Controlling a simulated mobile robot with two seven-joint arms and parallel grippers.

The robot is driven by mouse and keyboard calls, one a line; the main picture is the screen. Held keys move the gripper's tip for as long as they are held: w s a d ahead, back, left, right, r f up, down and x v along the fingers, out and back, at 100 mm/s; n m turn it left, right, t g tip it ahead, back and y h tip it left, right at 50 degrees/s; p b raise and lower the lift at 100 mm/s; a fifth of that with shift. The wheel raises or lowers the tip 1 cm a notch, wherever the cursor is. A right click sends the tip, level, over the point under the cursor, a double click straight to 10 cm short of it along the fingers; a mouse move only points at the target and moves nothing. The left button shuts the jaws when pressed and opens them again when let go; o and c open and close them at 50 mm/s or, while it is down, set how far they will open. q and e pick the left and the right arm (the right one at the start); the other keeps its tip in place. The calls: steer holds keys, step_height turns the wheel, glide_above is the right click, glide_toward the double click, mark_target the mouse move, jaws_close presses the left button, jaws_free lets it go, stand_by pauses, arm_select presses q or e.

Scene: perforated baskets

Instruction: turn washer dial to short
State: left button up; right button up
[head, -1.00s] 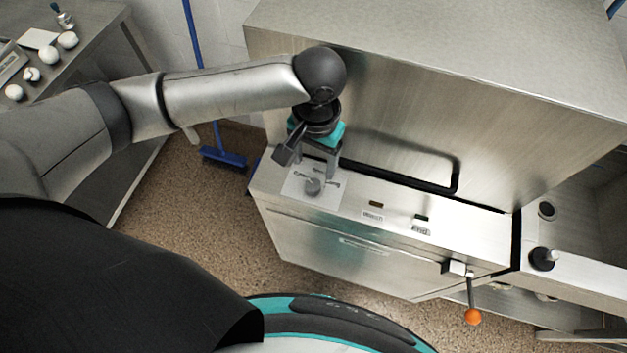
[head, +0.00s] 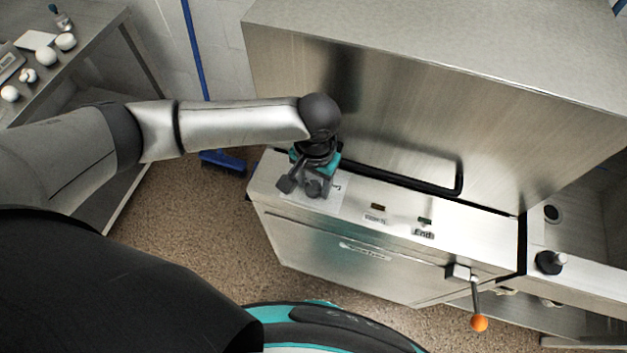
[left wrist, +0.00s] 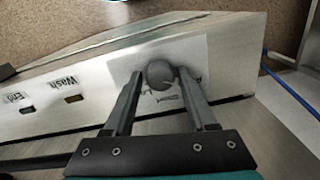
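The washer (head: 345,235) is a large stainless steel machine with a narrow control ledge. Its grey round dial (head: 314,188) sits on a pale label plate at the ledge's left end. In the left wrist view the dial (left wrist: 160,74) lies between the fingertips of my left gripper (left wrist: 157,77). The fingers are apart, one on each side of the dial; I cannot tell whether they touch it. The label text is partly covered, and the dial's setting is not readable. In the head view my left gripper (head: 315,187) is down over the dial. My right gripper is not in view.
"Wash" and "End" labels with small indicators (head: 425,221) lie right of the dial. A black bar handle (head: 400,178) runs behind the ledge. A lever with an orange knob (head: 479,323) juts out at the front right. A blue broom (head: 222,162) stands at left.

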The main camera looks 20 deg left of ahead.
arm_select(q)
jaws_close()
stand_by(0.4)
steer(key=shift+r+m+p, duration=0.2)
steer(key=shift+m+p, duration=0.5)
steer(key=shift+p, duration=0.4)
steer(key=m+p, duration=0.3)
steer(key=shift+p, duration=0.3)
steer(key=m+p, duration=0.2)
steer(key=m, duration=0.1)
steer(key=shift+m, duration=0.4)
steer(key=shift+f+m+p, duration=0.15)
steer(key=shift+m+p, duration=0.75)
steer(key=shift+m, duration=0.8)
